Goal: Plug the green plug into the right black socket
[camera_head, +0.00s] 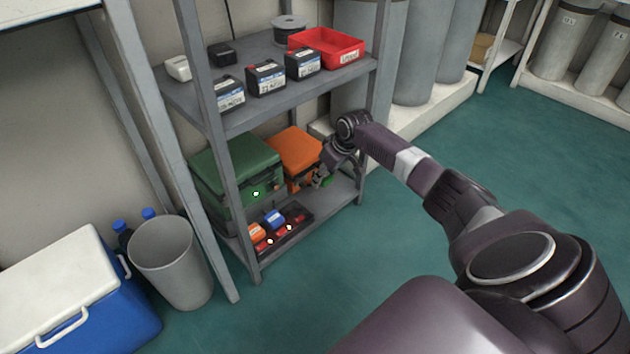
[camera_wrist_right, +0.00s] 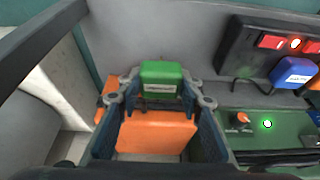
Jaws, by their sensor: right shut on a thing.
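The green plug (camera_wrist_right: 161,73) is a small green block with a pale label. My right gripper (camera_wrist_right: 160,90) is shut on it, with a finger on each side. In the head view the right gripper (camera_head: 322,176) is above the lower shelf, in front of the orange case, with the green plug (camera_head: 327,181) partly hidden. The black socket panel (camera_head: 295,229) lies on the lower shelf, left of the gripper and apart from it. It holds a blue plug (camera_head: 274,219) and an orange plug (camera_head: 256,232). The right black socket is too small to make out. My left gripper is out of view.
A green case (camera_head: 235,165) with a green light and an orange case (camera_head: 297,150) stand behind the panel. The upper shelf (camera_head: 260,118) with batteries and a red bin (camera_head: 327,46) is overhead. A shelf post (camera_head: 222,150) is at the left.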

